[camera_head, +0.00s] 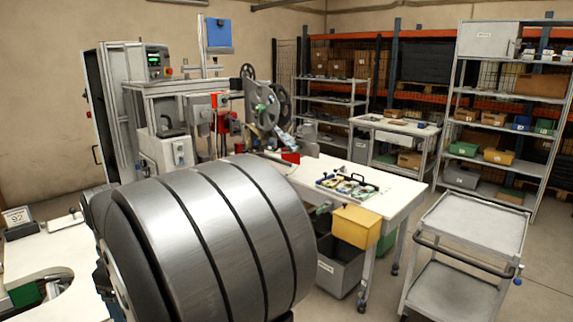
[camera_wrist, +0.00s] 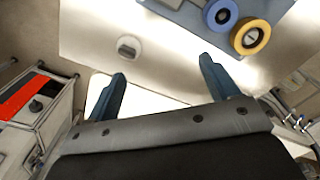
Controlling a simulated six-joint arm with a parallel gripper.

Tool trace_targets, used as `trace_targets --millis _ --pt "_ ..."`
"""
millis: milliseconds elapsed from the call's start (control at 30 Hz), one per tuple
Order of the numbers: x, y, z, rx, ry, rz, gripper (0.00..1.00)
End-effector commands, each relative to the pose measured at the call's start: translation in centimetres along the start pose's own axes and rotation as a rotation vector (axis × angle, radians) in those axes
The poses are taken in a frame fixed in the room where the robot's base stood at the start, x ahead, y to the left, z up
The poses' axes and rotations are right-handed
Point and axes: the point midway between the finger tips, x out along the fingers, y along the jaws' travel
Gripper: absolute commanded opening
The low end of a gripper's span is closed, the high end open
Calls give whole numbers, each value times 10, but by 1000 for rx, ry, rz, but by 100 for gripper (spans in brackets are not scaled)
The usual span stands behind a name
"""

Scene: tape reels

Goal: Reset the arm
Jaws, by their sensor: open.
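In the wrist view my gripper (camera_wrist: 163,70) has two blue fingers spread wide apart with nothing between them. A pale surface lies beyond the fingertips, with a small grey fitting (camera_wrist: 128,46) on it. A blue reel (camera_wrist: 213,15) and a yellow reel (camera_wrist: 262,30) lie on a grey-blue mat at the upper right, apart from the fingers. In the head view a big banded grey cylinder fills the foreground, and I cannot make out my gripper there.
In the head view a white workbench (camera_head: 395,200) carries a tray of small parts (camera_head: 347,187), with a yellow bin (camera_head: 357,226) at its edge. A grey cart (camera_head: 472,222) stands at the right. Shelving (camera_head: 545,90) lines the back. Open floor lies between bench and cart.

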Motion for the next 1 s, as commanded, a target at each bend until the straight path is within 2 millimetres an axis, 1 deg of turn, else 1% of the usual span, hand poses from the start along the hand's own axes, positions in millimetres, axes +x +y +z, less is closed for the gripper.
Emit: trace_targets --millis 33,167,300,500,667,1000 --pt "4 8 -4 -11 -1 -1 80" --pt "12 25 -11 -45 -1 -1 80" --pt "24 16 -29 -54 -1 -1 80" --pt "34 9 -43 -51 -1 0 80" --pt "36 8 -47 -51 0 0 80" --pt "36 8 -47 -50 1 0 80"
